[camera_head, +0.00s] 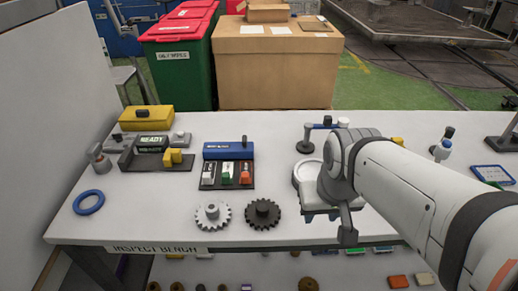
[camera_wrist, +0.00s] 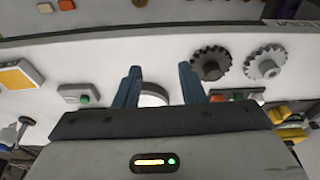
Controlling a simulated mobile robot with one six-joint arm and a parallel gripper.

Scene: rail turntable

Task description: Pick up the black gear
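The black gear (camera_head: 263,214) lies flat on the white bench near its front edge, with a small hub standing up at its centre. It also shows in the wrist view (camera_wrist: 211,63), just right of my right-hand finger. My gripper (camera_wrist: 161,68) is open, its two blue fingers apart with nothing held between them. In the head view my gripper is right of the black gear, partly hidden by my arm, and it does not touch the gear.
A light grey gear (camera_head: 212,215) lies close to the black gear's left side. A blue ring (camera_head: 89,202) lies at the far left. A dark tray (camera_head: 208,185) with small parts stands behind the gears. The bench front between the ring and grey gear is clear.

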